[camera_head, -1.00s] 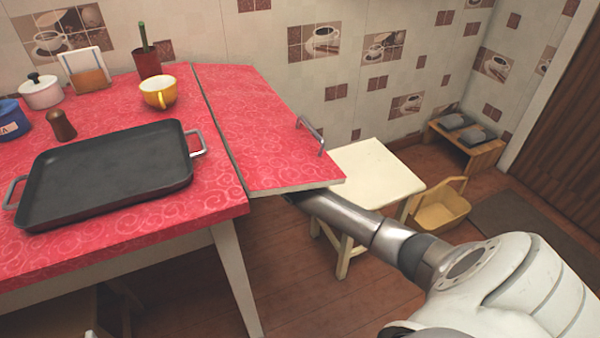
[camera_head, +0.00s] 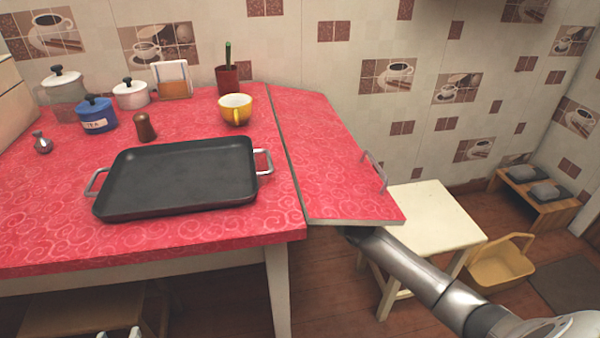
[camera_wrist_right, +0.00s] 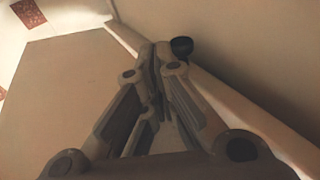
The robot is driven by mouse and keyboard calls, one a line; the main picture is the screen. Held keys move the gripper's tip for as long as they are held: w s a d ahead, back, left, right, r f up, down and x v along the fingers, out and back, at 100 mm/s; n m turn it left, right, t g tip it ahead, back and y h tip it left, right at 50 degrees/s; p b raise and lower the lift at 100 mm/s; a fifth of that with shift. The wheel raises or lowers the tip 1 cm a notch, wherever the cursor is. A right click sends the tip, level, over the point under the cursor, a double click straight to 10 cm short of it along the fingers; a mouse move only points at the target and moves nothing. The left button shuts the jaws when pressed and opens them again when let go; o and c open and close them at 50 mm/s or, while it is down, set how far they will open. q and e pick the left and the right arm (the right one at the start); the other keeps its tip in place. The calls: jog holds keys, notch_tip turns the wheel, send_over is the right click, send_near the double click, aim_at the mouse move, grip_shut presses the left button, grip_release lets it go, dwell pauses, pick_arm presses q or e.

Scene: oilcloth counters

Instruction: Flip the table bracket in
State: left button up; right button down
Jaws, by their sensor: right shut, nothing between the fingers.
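The red-patterned table (camera_head: 60,225) has a hinged side leaf (camera_head: 320,150) with a metal handle, raised about level with the top. My right arm reaches under the leaf's near edge, which hides my right gripper in the head view. In the right wrist view my right gripper (camera_wrist_right: 158,55) is shut and empty under the leaf's pale underside (camera_wrist_right: 60,90). A pale wooden strip (camera_wrist_right: 225,95), apparently the bracket, runs along the table's side wall. A dark round knob (camera_wrist_right: 181,46) is just right of the fingertips; I cannot tell whether they touch. My left gripper is not in view.
A black tray (camera_head: 180,180), yellow cup (camera_head: 235,109), brown shaker (camera_head: 145,127) and several jars stand on the table. A cream stool (camera_head: 435,215) is right of the leaf. A yellow basket (camera_head: 500,268) is on the floor.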

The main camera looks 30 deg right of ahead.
jog(key=shift+d+v, duration=0.1)
jog(key=shift+v, duration=1.1)
jog(key=shift+d+v, duration=0.15)
jog(key=shift+v, duration=1.05)
jog(key=shift+r, duration=0.1)
